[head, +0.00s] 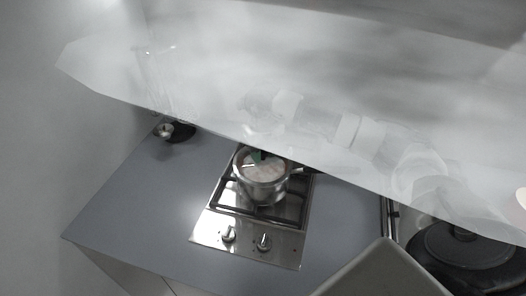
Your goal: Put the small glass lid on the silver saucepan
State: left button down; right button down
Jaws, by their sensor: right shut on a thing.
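The silver saucepan (262,190) stands upright on the gas hob, its handle pointing right. Pale and reddish contents show at its top. My right gripper (257,155) reaches down to the pan's mouth, its arm coming from the right and seen dimly through a large glass panel. It is shut on what looks like the small glass lid (272,168), clear and hard to make out at the pan's opening. I cannot tell whether the lid touches the rim all round. My left gripper is not in view.
The translucent glass panel (200,70), apparently a hood, spans the upper view above the hob (215,229). A dark pan (182,133) lies at the back left. A large black lidded pot (465,246) stands at right. The grey counter (130,205) left of the hob is clear.

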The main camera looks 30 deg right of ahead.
jog(key=shift+f, duration=0.15)
dwell(0.4)
jog(key=shift+c, duration=0.9)
grip_release()
jog(key=shift+r+p, duration=2.35)
jog(key=shift+r, duration=1.7)
jog(key=shift+s+f, duration=0.1)
jog(key=shift+f, duration=0.05)
